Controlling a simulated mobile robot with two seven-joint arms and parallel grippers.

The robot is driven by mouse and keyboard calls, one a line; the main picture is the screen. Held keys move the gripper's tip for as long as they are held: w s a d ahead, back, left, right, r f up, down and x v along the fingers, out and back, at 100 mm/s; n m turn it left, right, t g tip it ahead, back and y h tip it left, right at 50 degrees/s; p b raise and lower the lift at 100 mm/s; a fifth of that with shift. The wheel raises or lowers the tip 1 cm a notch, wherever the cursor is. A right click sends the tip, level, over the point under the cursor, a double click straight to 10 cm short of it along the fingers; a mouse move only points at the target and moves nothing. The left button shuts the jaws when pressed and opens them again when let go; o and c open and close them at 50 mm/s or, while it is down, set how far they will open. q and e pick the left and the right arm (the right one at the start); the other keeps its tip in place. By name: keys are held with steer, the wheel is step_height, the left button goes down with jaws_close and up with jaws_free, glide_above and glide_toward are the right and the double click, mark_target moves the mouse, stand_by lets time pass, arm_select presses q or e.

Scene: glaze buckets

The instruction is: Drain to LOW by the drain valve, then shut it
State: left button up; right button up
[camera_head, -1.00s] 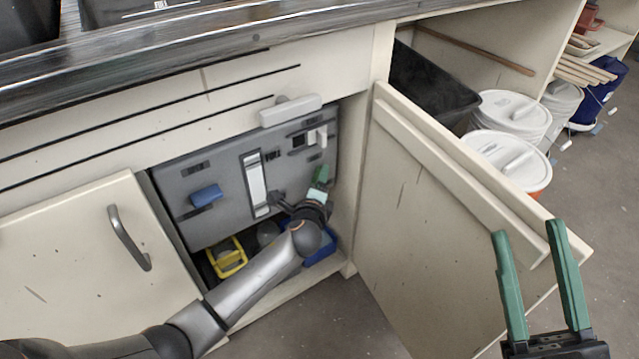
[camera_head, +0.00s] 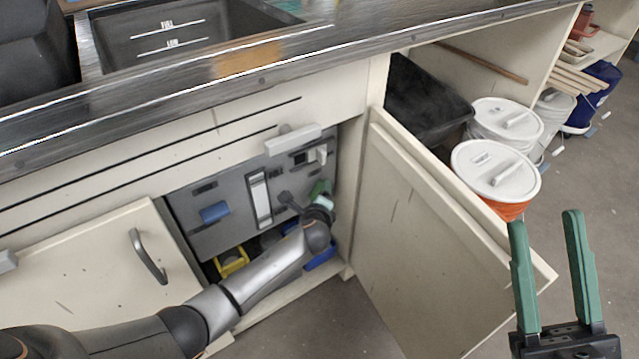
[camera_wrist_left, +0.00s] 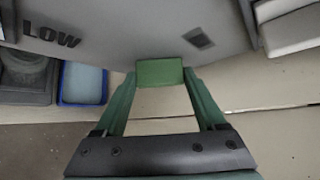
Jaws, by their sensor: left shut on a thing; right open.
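The grey panel (camera_head: 235,225) stands in the open cabinet under the sink. It bears a blue handle (camera_head: 214,212), a pale upright gauge strip (camera_head: 260,199) and a dark lever (camera_head: 289,201). My left gripper (camera_head: 320,190) is at the panel's lower right. In the left wrist view, its fingers (camera_wrist_left: 160,85) are shut on a green block-shaped handle (camera_wrist_left: 160,72), by a LOW label (camera_wrist_left: 52,35). Which valve this is cannot be told. The black basin (camera_head: 180,38) above has FULL and LOW lines; its liquid level is unclear. My right gripper (camera_head: 550,225) is open and empty.
The open cabinet door (camera_head: 430,240) stands between my two grippers. A yellow caddy (camera_head: 232,262) and a blue tray (camera_head: 322,260) sit below the panel. White-lidded buckets (camera_head: 495,168) stand at the right.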

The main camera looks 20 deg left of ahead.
step_height(320, 180, up, 6)
steer(key=n+p, duration=0.1)
steer(key=p, duration=0.3)
arm_select(q)
steer(key=shift+w+d+r+m+g+y+b, duration=0.1)
steer(key=shift+m+g+y+b, duration=0.7)
steer(key=shift+g, duration=0.35)
steer(key=shift+w+d+r+m+g+y+b, duration=0.1)
steer(key=shift+m+g+y+b, duration=0.5)
steer(key=shift+m+g+b, duration=0.45)
steer(key=shift+w+d+m+g+y+b, duration=0.1)
steer(key=shift+m+g+y+b, duration=0.5)
steer(key=shift+g, duration=0.7)
arm_select(e)
steer(key=shift+m, duration=0.3)
steer(key=shift+f, duration=2.7)
arm_select(q)
steer(key=o, duration=1.3)
